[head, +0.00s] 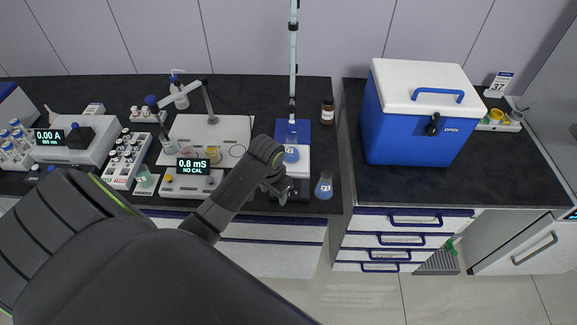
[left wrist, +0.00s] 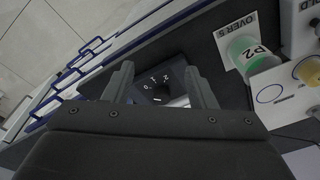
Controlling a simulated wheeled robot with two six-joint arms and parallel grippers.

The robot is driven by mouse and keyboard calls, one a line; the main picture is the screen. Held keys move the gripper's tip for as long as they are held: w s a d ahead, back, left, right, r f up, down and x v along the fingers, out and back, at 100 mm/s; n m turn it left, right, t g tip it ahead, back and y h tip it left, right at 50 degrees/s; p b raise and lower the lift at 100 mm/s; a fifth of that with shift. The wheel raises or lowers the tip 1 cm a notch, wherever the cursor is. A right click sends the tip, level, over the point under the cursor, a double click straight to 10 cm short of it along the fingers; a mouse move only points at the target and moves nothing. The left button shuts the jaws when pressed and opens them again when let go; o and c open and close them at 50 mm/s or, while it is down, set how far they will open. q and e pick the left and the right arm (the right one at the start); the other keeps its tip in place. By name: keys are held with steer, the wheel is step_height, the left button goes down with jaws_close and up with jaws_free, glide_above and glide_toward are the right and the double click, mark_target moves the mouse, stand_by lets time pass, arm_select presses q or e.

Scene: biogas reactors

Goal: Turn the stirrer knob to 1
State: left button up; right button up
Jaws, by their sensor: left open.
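The stirrer (head: 300,158) stands near the counter's front edge, with a white top plate and a flask of blue liquid (head: 291,154) on it. My left gripper (head: 278,191) reaches over its dark front face. In the left wrist view the dark knob face (left wrist: 158,90) with small white digits and a white mark shows between the fingers of my open left gripper (left wrist: 158,93). The fingers are apart on either side of it. Whether either touches the knob I cannot tell, and the setting is too small to read surely. My right gripper is not in view.
A second blue flask (head: 324,186) stands just right of the stirrer. A meter reading 0.8 mS (head: 193,180) is to the left, and a brown bottle (head: 327,112) behind. A blue cooler (head: 415,120) stands on the right counter.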

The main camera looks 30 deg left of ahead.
arm_select(q)
steer(key=w+r+g, duration=0.1)
steer(key=w+r, duration=0.8)
steer(key=r, duration=0.2)
steer(key=shift+m, duration=0.3)
steer(key=f+b, duration=1.1)
steer(key=shift+w+a+f+b, duration=0.15)
steer(key=shift+a+f+b, duration=0.15)
steer(key=shift+f, duration=0.05)
step_height(320, 180, down, 4)
steer(key=shift+r+p, duration=0.2)
steer(key=shift+p, duration=0.25)
steer(key=shift+f, duration=0.7)
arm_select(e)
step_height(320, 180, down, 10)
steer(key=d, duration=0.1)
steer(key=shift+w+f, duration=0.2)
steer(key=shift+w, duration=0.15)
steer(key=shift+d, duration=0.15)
arm_select(q)
steer(key=shift+c, duration=0.4)
